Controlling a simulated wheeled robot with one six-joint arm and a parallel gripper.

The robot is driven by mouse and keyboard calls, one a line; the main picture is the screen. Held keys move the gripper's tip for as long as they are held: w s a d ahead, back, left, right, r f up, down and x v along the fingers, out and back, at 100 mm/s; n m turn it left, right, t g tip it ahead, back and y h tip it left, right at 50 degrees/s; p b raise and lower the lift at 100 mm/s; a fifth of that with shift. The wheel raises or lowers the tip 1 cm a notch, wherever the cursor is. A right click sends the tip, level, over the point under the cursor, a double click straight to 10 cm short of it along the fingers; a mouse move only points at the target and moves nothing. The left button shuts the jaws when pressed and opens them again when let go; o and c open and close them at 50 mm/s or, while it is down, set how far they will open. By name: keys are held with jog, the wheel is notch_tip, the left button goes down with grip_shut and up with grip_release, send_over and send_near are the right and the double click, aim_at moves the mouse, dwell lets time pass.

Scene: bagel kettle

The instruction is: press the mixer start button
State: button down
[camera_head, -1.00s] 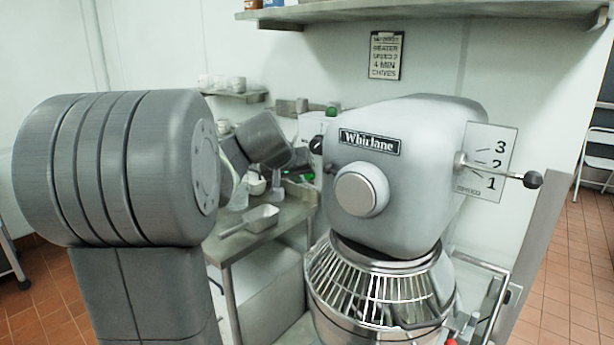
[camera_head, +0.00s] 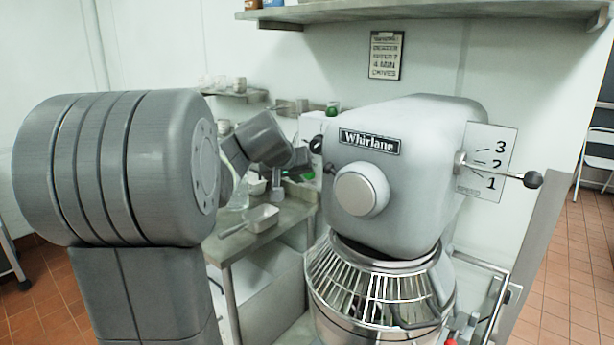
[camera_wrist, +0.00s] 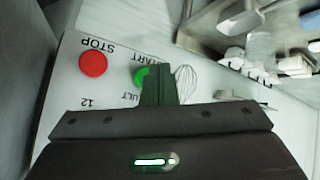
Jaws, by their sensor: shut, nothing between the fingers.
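The green START button (camera_wrist: 139,76) shows in the wrist view, partly hidden behind the fingers of my gripper (camera_wrist: 158,70). The fingers are shut and empty, and their tips overlap the button's right side. I cannot tell whether they touch it. The red STOP button (camera_wrist: 93,64) is on the same white panel (camera_wrist: 112,82), to the left of START. The lettering appears upside down. In the head view the grey mixer (camera_head: 410,165) stands right of centre. My arm's far end is beside the mixer's left side, and the fingertips cannot be made out there.
A steel table (camera_head: 290,217) with a metal scoop (camera_head: 262,217) stands left of the mixer. The mixer's wire bowl guard (camera_head: 365,275) is below its head. A speed lever (camera_head: 532,179) sticks out at the right. A shelf (camera_head: 420,12) runs above.

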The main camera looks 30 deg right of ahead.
jog(key=shift+w+d, duration=0.1)
jog(key=shift+d, duration=0.05)
dwell(0.4)
jog(key=shift+w+d, duration=0.1)
jog(key=shift+d, duration=0.15)
